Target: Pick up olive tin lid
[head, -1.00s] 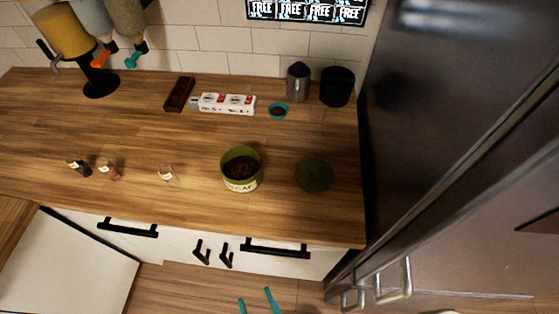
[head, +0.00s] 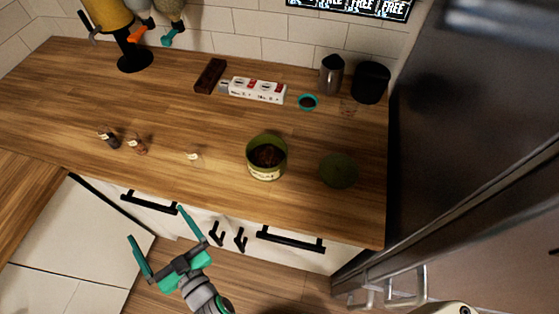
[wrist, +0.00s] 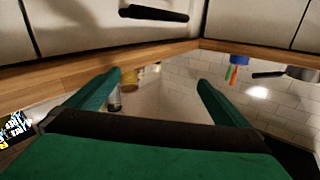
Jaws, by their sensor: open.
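The olive tin lid (head: 338,170) is a dark green disc lying flat on the wooden counter near its front edge, in the head view. The open olive tin (head: 265,174) stands just left of it, with dark contents and a pale label. My gripper (head: 156,224) is open and empty, left of the lid and the tin, in front of the white drawers. In the wrist view my teal fingers (wrist: 160,78) are spread with nothing held between them. The lid cannot be made out there.
Small jars (head: 137,146) stand along the front left of the counter. A brown block (head: 211,76), a white box (head: 257,91), a teal-rimmed cup (head: 308,102), a metal pitcher (head: 332,75) and a black container (head: 371,83) stand behind. A dark appliance (head: 460,110) borders the counter's right side.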

